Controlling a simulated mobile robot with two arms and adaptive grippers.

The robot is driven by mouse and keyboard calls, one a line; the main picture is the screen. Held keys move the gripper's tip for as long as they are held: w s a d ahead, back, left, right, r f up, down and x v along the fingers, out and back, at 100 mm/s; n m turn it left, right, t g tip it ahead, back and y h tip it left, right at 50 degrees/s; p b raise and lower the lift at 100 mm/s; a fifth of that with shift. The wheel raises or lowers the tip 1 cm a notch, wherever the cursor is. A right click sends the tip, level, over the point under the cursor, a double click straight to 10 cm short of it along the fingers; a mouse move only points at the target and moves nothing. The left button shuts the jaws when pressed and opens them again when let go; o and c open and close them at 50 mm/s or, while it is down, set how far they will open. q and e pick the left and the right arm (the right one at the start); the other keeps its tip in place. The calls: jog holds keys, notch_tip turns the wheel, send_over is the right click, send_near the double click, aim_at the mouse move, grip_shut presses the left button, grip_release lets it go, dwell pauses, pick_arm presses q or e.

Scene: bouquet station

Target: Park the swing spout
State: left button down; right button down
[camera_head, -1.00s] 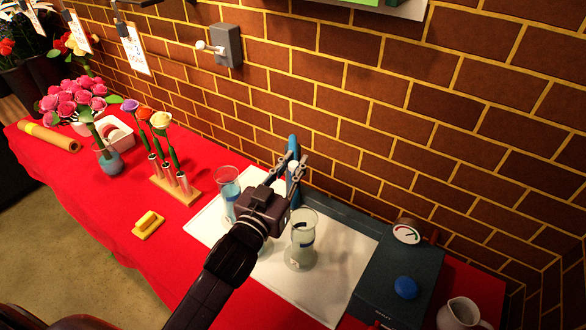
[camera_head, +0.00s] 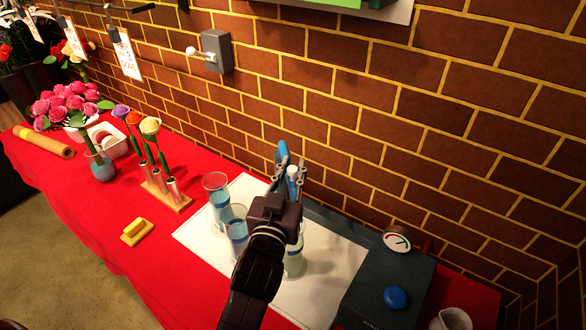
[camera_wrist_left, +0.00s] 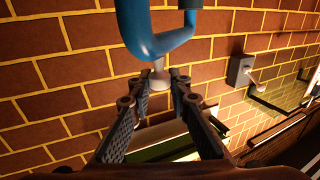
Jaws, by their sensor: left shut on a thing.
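The swing spout (camera_head: 282,152) is a blue bent pipe at the back of the white mat (camera_head: 194,236). In the left wrist view its blue U-shaped bend (camera_wrist_left: 160,42) fills the top middle, with a pale stub below it. My left gripper (camera_head: 288,172) is at the spout, its fingers pointing up and back. In the left wrist view the two fingers (camera_wrist_left: 165,88) stand either side of the stub and are shut on it. The pipe's base is hidden behind my gripper. My right gripper is not in view.
Two glasses of blue liquid, one behind (camera_head: 217,192) and one in front (camera_head: 235,226), stand left of my gripper. A third vessel (camera_head: 295,262) is partly hidden behind it. A dark box with a blue button (camera_head: 396,297) stands right. A stem holder (camera_head: 172,193) stands left.

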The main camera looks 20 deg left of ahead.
pick_arm(q)
jog(key=shift+a+r, duration=0.1)
jog(key=c, duration=1.8)
grip_release()
notch_tip(320, 180, up, 10)
jog(key=shift+f, duration=0.1)
jog(key=shift+c, duration=0.2)
